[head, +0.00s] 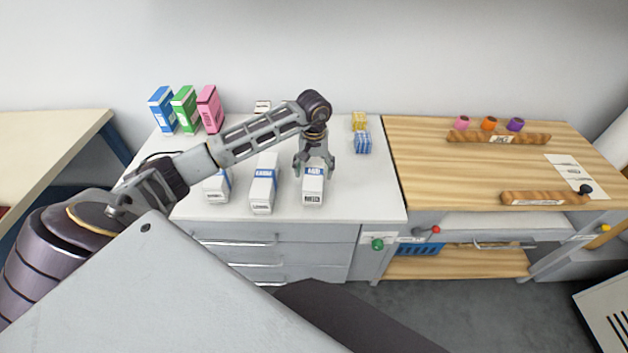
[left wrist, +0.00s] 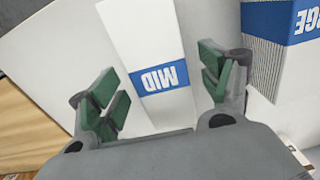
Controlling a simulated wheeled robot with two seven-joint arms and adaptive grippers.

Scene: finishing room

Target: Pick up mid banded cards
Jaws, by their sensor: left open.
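The mid banded cards (head: 313,186) are a white block with a blue band, the rightmost of the three banded stacks near the front of the white counter. In the left wrist view the mid banded cards (left wrist: 155,40) show the word MID upside down on the band. My left gripper (head: 314,172) is open over the far part of this block. In the wrist view its green-padded fingers (left wrist: 163,88) lie to either side of the block, with a gap visible on both sides. My right gripper is out of view.
A larger banded stack (head: 263,184) stands just left, its band ending in RGE in the wrist view (left wrist: 277,50). Another banded stack (head: 217,187) is further left, partly behind my arm. Blue, green and pink boxes (head: 185,109) stand at the back left. Small yellow and blue packs (head: 362,142) sit behind right.

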